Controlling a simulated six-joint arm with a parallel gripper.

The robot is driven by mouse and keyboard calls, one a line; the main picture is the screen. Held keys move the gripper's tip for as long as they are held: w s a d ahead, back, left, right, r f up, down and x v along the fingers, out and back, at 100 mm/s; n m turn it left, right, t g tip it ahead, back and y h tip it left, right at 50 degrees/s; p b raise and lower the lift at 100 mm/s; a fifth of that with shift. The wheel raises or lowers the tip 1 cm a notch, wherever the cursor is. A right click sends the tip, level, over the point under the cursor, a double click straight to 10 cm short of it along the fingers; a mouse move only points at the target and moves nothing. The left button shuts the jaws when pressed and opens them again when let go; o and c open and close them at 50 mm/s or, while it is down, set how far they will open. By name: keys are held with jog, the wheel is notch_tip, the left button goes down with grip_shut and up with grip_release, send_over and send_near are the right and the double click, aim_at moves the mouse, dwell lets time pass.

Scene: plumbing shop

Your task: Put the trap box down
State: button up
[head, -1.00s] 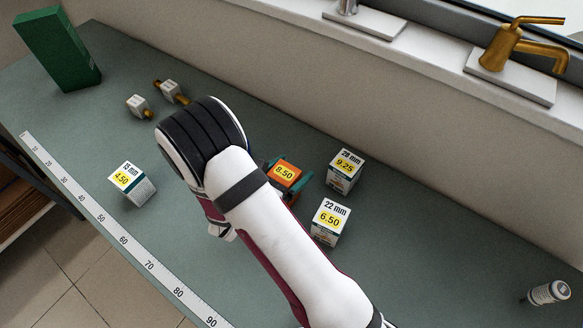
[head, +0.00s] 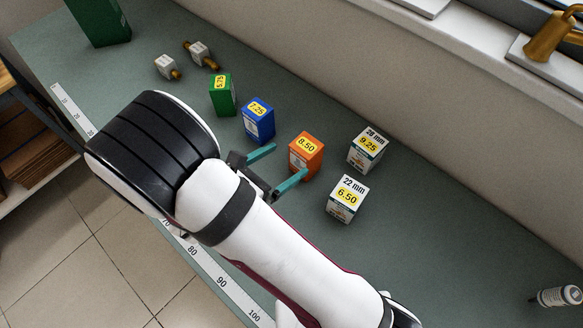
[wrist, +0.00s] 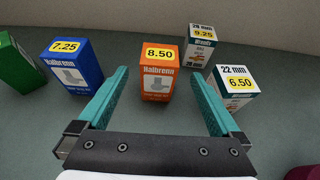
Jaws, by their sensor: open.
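The orange box marked 8.50 (head: 306,153), which I take to be the trap box, stands upright on the grey-green counter. It also shows in the wrist view (wrist: 159,78), with a pale fitting pictured on its front. My gripper (head: 290,160) is open and empty, its teal fingers pointing at the box. In the wrist view the fingers of my gripper (wrist: 159,74) are spread wide, one to each side of the box and apart from it. The box stands at or just beyond the fingertips.
A blue box (head: 258,120) and a green box (head: 222,95) stand left of the orange one. White boxes marked 9.25 (head: 367,150) and 6.50 (head: 346,199) stand right. Brass-ended fittings (head: 168,67) lie farther left. A wall runs behind; the counter at right is mostly clear.

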jog(key=s+d+r+m+g, duration=0.7)
jog(key=s+d+m+g, duration=0.15)
jog(key=d+m, duration=0.45)
jog(key=s+a+r+m+y, duration=0.2)
jog(key=s+m+y, duration=0.3)
jog(key=m, duration=0.4)
jog(key=s+a+r+m+g+y, duration=0.1)
jog(key=s+a+m+y, duration=0.3)
jog(key=m, duration=0.6)
jog(key=shift+s+a+r+m+y, duration=0.3)
jog(key=shift+s+r+y, duration=0.45)
jog(key=shift+s+y, duration=0.35)
jog(key=shift+w+d, duration=0.1)
